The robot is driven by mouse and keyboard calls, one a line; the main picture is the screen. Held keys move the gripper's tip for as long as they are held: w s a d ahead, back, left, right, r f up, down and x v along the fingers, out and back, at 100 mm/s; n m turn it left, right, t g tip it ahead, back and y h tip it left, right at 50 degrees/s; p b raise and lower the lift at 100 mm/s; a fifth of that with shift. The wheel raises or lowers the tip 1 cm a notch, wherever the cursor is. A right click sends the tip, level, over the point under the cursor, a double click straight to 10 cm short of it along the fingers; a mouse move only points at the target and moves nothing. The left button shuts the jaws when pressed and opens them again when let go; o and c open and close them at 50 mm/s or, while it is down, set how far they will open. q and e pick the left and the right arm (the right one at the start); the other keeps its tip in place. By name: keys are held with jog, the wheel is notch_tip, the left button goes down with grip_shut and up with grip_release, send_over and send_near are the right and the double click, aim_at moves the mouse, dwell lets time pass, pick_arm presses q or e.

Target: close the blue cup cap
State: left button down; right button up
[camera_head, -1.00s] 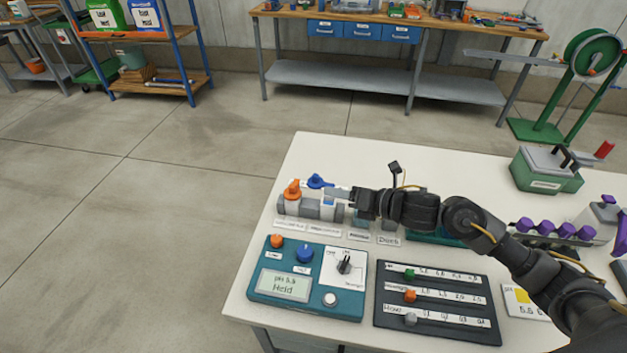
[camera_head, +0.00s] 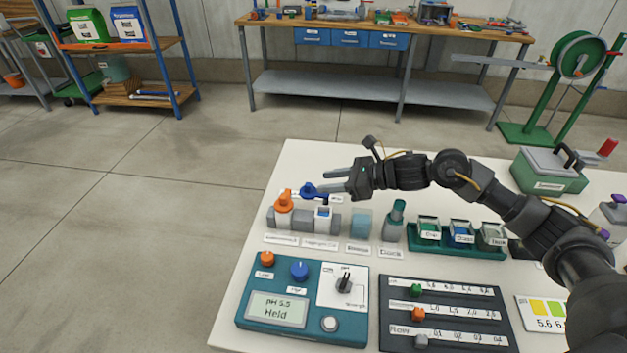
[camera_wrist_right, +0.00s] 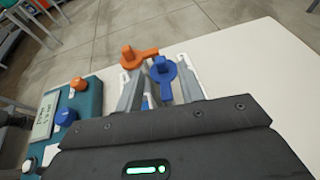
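The blue cup cap (camera_head: 309,191) is a round blue piece with a raised grip, at the back of the grey cup holder (camera_head: 304,222). It sits behind the white cup (camera_head: 323,214), whose top looks uncovered. An orange cap (camera_head: 284,201) sits on the cup to its left. My right gripper (camera_head: 323,184) is open, with its fingers pointing left at the blue cap. In the right wrist view, the blue cap (camera_wrist_right: 163,70) shows between and beyond the fingertips, with the orange cap (camera_wrist_right: 138,56) to its left. Contact cannot be told. My left gripper is not in view.
A teal control box (camera_head: 303,302) with knobs stands in front of the cups, beside a dark slider panel (camera_head: 445,317). A clear blue cup (camera_head: 361,223), a teal-topped bottle (camera_head: 395,218) and a green tray (camera_head: 460,251) are to the right. Bare tabletop lies behind.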

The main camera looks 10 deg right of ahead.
aim_at(309, 184)
jog(key=x, duration=0.5)
jog(key=shift+p, duration=0.35)
grip_shut()
